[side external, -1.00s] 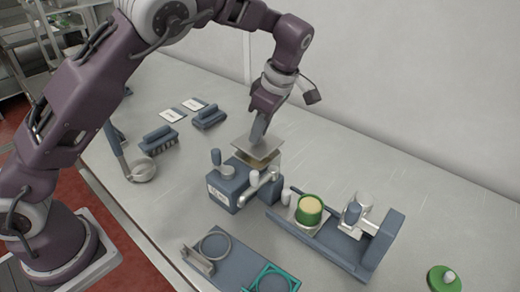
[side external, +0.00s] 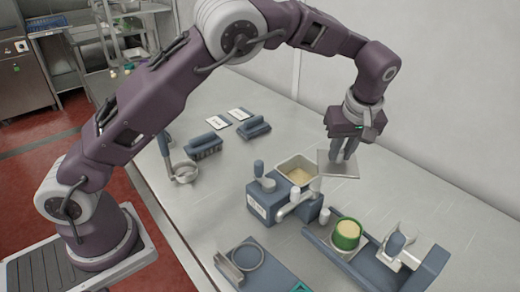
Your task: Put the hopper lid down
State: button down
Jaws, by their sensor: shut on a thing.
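The hopper lid (side external: 337,166) is a flat, pale grey square plate. My gripper (side external: 344,152) is shut on it from above and holds it to the right of the hopper. The hopper (side external: 283,169) is an open square bin with tan material (side external: 299,176) inside, on top of a blue-grey machine (side external: 262,203). The lid's left edge is close to the hopper's right rim. I cannot tell how high the lid is above the table.
A green pot (side external: 346,235) with tan contents stands on a blue-grey stand to the front right. Two brushes (side external: 204,146) (side external: 253,128), two white cards and a round strainer (side external: 183,172) lie at the left. The table (side external: 425,200) at the right is clear.

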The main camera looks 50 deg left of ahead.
jog(key=w+d+m+t+h, duration=0.1)
jog(key=w+d+m+h, duration=0.1)
jog(key=w+d+m, duration=0.4)
jog(key=f, duration=0.3)
jog(key=s+f+m, duration=0.1)
jog(key=f, duration=0.3)
jog(key=s+d+f+m, duration=0.1)
jog(key=f, duration=0.2)
jog(key=shift+s+d+f, duration=0.1)
jog(key=shift+f, duration=0.2)
jog(key=c, duration=1.3)
grip_release()
jog(key=shift+f, duration=0.15)
